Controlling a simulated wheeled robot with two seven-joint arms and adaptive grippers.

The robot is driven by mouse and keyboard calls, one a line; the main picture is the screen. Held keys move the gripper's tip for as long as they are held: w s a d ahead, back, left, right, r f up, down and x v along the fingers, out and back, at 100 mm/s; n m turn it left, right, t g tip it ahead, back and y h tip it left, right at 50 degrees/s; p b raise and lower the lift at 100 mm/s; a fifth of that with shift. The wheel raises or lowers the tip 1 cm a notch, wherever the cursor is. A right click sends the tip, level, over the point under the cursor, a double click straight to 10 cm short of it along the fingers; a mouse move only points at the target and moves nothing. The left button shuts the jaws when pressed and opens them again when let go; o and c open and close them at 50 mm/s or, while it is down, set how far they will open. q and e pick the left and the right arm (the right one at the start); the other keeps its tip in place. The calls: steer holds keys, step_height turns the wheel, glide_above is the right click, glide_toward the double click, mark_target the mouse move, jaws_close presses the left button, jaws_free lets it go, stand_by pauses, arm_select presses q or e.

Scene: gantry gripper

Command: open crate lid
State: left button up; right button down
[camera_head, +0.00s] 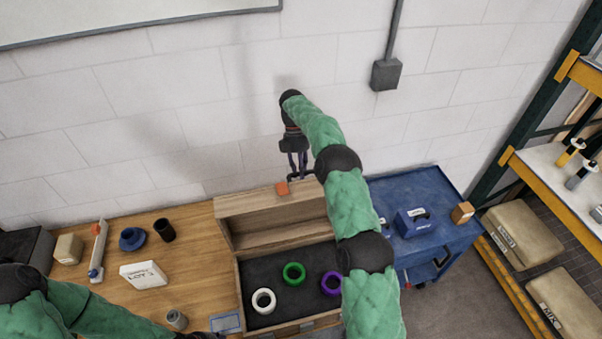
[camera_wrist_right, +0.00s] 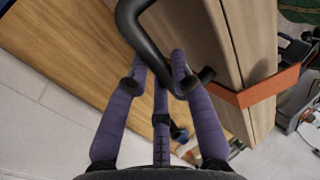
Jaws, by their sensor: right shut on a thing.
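The wooden crate (camera_head: 240,284) stands on the bench with its lid (camera_head: 255,208) swung up, leaning back toward the wall. Its dark inside is in view. My right gripper (camera_head: 298,172) is at the lid's top edge, shut on the black handle (camera_wrist_right: 146,42), which passes between the purple fingers in the right wrist view (camera_wrist_right: 160,78). An orange tab (camera_head: 282,188) sits on the lid's edge beside the gripper; it also shows in the right wrist view (camera_wrist_right: 262,90). My right arm hides the crate's right side. My left arm reaches in at bottom left; its gripper is mostly cut off.
White (camera_head: 263,301), green (camera_head: 294,273) and purple (camera_head: 331,283) rings lie in the crate. A white block (camera_head: 143,275), blue part (camera_head: 132,239) and black cup (camera_head: 165,230) stand left on the bench. A blue cart (camera_head: 425,190) is right; the wall is close behind.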

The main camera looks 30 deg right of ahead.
steer(key=shift+w+d+f, duration=0.1)
steer(key=shift+w+f, duration=0.2)
steer(key=shift+f, duration=0.3)
steer(key=shift+w+f, duration=0.3)
steer(key=shift+f, duration=0.3)
steer(key=c, duration=1)
jaws_free()
steer(key=shift+d, duration=0.1)
steer(key=shift+c, duration=0.2)
steer(key=shift+w+r, duration=0.1)
steer(key=shift+r, duration=0.4)
